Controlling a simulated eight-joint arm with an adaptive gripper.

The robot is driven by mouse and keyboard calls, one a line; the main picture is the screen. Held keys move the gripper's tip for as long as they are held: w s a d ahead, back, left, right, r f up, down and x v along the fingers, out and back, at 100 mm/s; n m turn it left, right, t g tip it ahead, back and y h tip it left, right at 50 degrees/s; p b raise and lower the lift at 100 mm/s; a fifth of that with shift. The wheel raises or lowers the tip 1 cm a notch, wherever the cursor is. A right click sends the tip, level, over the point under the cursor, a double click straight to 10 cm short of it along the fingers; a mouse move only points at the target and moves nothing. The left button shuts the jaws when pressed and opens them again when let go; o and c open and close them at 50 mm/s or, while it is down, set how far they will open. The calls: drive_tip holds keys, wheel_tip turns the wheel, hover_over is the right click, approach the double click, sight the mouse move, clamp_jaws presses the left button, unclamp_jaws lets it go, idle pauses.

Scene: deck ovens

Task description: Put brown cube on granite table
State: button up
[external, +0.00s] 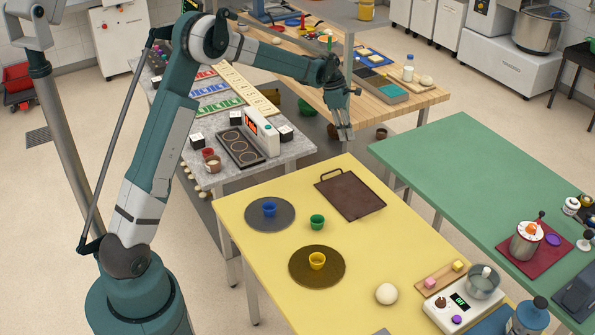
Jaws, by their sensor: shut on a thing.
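My gripper (344,136) hangs at the upper middle with its fingers pointing down. It is shut on the brown cube (333,131), a small dark brown block partly hidden at the fingers. The granite table (290,153) is the grey speckled table left of the gripper. The gripper and cube appear to the right of its near right corner, above the gap beside the yellow table. The exact height of the cube is hard to tell.
The granite table carries a black burner plate (240,146), a white control box (262,133), white cubes and small cups. The yellow table (270,180) in front holds a brown tray (350,194), round mats and cups. A green table (450,170) stands right.

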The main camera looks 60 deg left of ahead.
drive_tip(key=s+a+n, duration=0.2)
drive_tip(key=s+a, duration=0.4)
drive_tip(key=a, duration=0.5)
drive_tip(key=s+a+n+y, duration=0.1)
drive_tip(key=s+a, duration=0.5)
drive_tip(key=a, duration=0.6)
drive_tip(key=s+a+n, duration=0.2)
drive_tip(key=s+a, duration=0.3)
drive_tip(key=a, duration=0.6)
drive_tip(key=s+a+n+t+y, duration=0.1)
drive_tip(key=s+a+n, duration=0.3)
drive_tip(key=s+a, duration=1.8)
drive_tip(key=shift+s+d+f+b, duration=0.15)
drive_tip(key=shift+s+f, duration=0.1)
drive_tip(key=shift+f, duration=0.65)
drive_tip(key=shift+s+d+f+b, duration=0.15)
drive_tip(key=shift+s+f, duration=0.15)
drive_tip(key=shift+f, duration=0.65)
drive_tip(key=shift+s+d+f+b, duration=0.15)
drive_tip(key=shift+s+f, duration=0.1)
drive_tip(key=shift+f, duration=0.65)
drive_tip(key=shift+f, duration=0.1)
drive_tip(key=shift+f, duration=3.05)
drive_tip(key=shift+f+b, duration=0.45)
drive_tip(key=shift+f, duration=1.4)
